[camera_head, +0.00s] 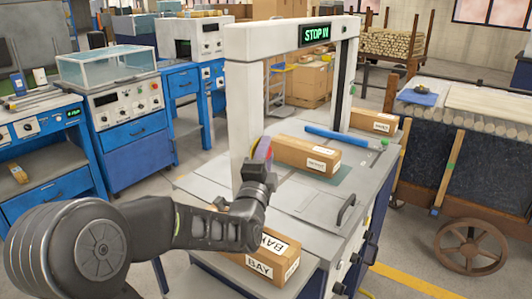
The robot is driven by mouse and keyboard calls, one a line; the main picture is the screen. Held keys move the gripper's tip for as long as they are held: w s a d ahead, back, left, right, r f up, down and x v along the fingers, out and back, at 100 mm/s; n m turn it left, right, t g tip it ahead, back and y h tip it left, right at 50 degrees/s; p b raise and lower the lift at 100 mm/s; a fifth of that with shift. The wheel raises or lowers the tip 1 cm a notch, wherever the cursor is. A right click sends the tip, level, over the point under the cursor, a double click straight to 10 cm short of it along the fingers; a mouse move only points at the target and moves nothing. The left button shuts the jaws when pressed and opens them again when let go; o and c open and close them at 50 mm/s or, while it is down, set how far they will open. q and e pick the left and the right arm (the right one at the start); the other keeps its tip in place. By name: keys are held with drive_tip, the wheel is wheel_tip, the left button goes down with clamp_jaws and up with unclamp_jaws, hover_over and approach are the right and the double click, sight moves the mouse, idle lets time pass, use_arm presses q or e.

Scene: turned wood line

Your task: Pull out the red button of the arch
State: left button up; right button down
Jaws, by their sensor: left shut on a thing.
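The white arch (240,110) stands over the grey table, and its green display (315,34) reads "STOP IN". My left gripper (260,163) is at the arch's left post, shut on the red button. Only a small reddish and purple rounded part of the button (264,149) shows above the gripper. My wrist and fingers hide the rest, so I cannot see how far the button stands out. My right gripper is not in view.
A cardboard box (306,155) lies on the table under the arch, near a blue bar (336,135). A box marked "BAY" (272,262) sits below my left forearm. Another box (374,121) is behind the right post. A wheeled cart (465,165) stands at right.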

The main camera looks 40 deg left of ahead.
use_arm(q)
clamp_jaws()
idle(0.3)
